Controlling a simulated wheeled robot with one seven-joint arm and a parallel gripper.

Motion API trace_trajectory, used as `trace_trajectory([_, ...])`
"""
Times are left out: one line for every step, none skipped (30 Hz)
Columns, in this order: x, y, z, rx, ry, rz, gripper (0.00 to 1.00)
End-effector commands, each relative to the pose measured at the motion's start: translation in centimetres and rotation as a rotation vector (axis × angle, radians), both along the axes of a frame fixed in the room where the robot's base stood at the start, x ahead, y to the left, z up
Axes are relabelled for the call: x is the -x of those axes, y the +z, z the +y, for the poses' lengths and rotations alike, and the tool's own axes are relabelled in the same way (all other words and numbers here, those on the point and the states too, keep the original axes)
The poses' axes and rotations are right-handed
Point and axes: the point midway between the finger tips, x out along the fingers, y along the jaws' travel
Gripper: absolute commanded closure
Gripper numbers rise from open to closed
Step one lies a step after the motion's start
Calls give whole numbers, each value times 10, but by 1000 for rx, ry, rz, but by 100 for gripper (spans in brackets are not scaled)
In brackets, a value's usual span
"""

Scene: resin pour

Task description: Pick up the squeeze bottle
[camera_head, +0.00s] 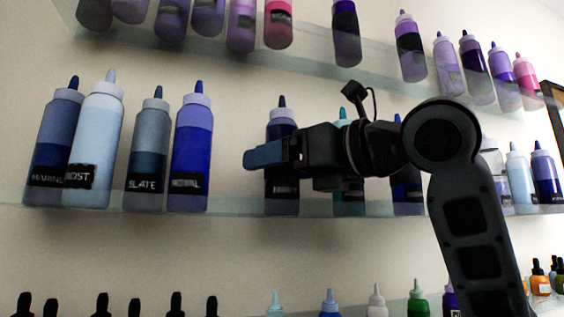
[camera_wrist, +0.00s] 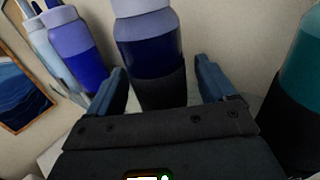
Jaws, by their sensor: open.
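Several squeeze bottles stand on the middle glass shelf. A dark navy squeeze bottle (camera_head: 282,201) with a black label and dark nozzle is partly hidden behind my gripper (camera_head: 262,155) in the head view. In the wrist view, my gripper (camera_wrist: 160,75) is open, with one blue finger to each side of this navy bottle (camera_wrist: 151,52). The bottle stands upright, with gaps visible between it and the fingers. Its lower part is hidden by the gripper body. How deep it sits between the fingers I cannot tell.
A royal blue bottle (camera_head: 190,160) stands left, beyond a gap. A teal bottle (camera_wrist: 302,80) stands close on the right. The middle shelf (camera_head: 235,207) runs below, and an upper shelf (camera_head: 300,58) with purple bottles hangs above. Small bottles line the bottom.

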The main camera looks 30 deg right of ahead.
Motion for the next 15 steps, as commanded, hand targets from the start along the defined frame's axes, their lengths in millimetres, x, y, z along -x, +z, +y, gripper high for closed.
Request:
trace_trajectory([0, 0, 0, 0, 0, 0, 16])
trace_trajectory([0, 0, 0, 0, 0, 0, 16])
trace_trajectory([0, 0, 0, 0, 0, 0, 16])
trace_trajectory([0, 0, 0, 0, 0, 0, 18])
trace_trajectory([0, 0, 0, 0, 0, 0, 21])
trace_trajectory([0, 0, 0, 0, 0, 0, 25])
trace_trajectory([0, 0, 0, 0, 0, 0, 28])
trace_trajectory([0, 0, 0, 0, 0, 0, 31])
trace_trajectory([0, 0, 0, 0, 0, 0, 35])
trace_trajectory([0, 0, 0, 0, 0, 0, 37])
trace_trajectory([0, 0, 0, 0, 0, 0, 40])
trace_trajectory([0, 0, 0, 0, 0, 0, 44])
trace_trajectory([0, 0, 0, 0, 0, 0, 47])
trace_trajectory([0, 0, 0, 0, 0, 0, 50])
trace_trajectory([0, 0, 0, 0, 0, 0, 54])
